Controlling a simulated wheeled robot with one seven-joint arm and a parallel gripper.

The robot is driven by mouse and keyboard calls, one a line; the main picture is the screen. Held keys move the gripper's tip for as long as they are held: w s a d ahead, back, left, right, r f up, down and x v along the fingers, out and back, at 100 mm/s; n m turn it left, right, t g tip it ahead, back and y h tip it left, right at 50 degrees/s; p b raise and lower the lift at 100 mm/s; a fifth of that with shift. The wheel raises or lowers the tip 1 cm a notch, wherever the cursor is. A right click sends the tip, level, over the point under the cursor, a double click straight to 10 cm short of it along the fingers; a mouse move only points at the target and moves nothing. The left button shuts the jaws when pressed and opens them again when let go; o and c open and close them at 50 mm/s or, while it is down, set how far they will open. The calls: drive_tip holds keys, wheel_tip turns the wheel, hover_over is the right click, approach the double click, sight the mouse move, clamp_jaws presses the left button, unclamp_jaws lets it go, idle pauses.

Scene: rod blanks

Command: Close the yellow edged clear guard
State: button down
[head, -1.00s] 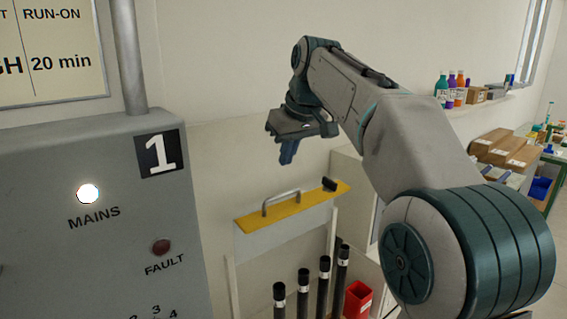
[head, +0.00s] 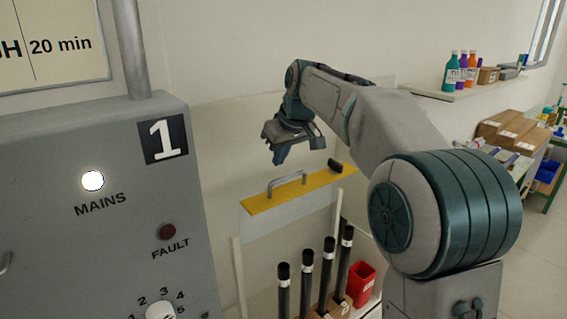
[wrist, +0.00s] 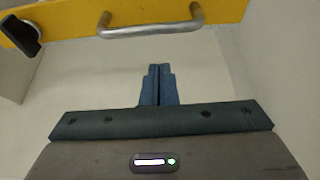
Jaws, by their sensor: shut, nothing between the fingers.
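The clear guard (head: 285,226) has a yellow top edge (head: 325,181) with a curved metal handle (head: 287,183) and a black knob (head: 335,166) near its right end. My gripper (head: 279,156) is above the handle, apart from it, with its blue fingers pointing down. In the wrist view, the yellow edge (wrist: 70,18) and the metal handle (wrist: 150,29) cross the top of the picture. My gripper's fingers (wrist: 158,68) are together and hold nothing, and the handle lies beyond their tips.
A grey control cabinet (head: 90,220) marked 1 stands at the left. Several black rods (head: 306,285) stand upright below the guard, beside a red bin (head: 361,284). A wall shelf (head: 450,93) with bottles is at the right. Bare wall lies behind my gripper.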

drive_tip(key=shift+s+d+f, duration=0.2)
drive_tip(key=shift+s+d, duration=0.1)
drive_tip(key=shift+s, duration=0.2)
drive_tip(key=shift+s+d+f, duration=0.2)
drive_tip(key=shift+s+f, duration=0.15)
drive_tip(key=shift+f, duration=0.1)
drive_tip(key=shift+f, duration=0.1)
